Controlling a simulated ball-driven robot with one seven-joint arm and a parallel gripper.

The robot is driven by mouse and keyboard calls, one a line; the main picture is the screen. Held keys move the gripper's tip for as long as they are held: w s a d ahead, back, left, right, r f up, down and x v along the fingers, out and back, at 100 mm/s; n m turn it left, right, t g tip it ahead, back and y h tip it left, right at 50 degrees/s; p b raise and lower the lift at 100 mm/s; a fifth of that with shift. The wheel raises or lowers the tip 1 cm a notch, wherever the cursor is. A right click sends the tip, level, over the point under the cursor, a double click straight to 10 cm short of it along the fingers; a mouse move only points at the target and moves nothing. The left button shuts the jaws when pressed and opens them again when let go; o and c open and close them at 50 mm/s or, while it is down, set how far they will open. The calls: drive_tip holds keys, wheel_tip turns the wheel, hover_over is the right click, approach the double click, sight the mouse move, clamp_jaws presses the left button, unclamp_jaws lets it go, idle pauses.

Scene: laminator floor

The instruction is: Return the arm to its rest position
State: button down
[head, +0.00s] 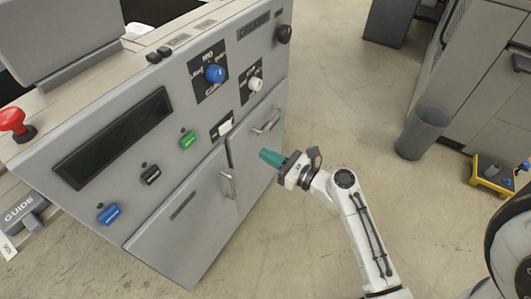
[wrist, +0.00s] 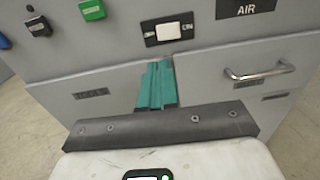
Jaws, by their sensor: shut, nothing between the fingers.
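My gripper (head: 268,157) has teal fingers and is at the end of my white arm, in front of the grey control panel's lower doors. In the wrist view, my gripper (wrist: 158,84) shows its teal fingers shut together with nothing between them. They point toward the panel face, below a white rocker switch (wrist: 168,31). The arm reaches up and left from the lower right of the head view. A gap to the panel cannot be judged exactly.
The grey panel (head: 185,215) carries a blue knob (head: 215,74), a white knob (head: 255,84), a green switch (head: 188,139) and door handles (head: 266,122). A red button (head: 13,120) is at far left. A grey bin (head: 423,132) stands right. Floor between is clear.

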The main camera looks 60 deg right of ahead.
idle(0.3)
drive_tip(key=s+a+f+n+g+y, duration=0.4)
drive_tip(key=a+n, duration=0.3)
drive_tip(key=n, duration=0.4)
drive_tip(key=s+a+f+n+g+y, duration=0.1)
drive_tip(key=a+f+n+g, duration=0.4)
drive_tip(key=a+n, duration=0.4)
drive_tip(key=s+d+r+n+g+h, duration=0.2)
drive_tip(key=s+n+g+h, duration=0.3)
drive_tip(key=s+n+g, duration=0.3)
drive_tip(key=s+n, duration=0.4)
drive_tip(key=n, duration=0.3)
drive_tip(key=shift+s+d+n, duration=0.2)
drive_tip(key=shift+d+n, duration=0.1)
drive_tip(key=c, duration=1.8)
unclamp_jaws()
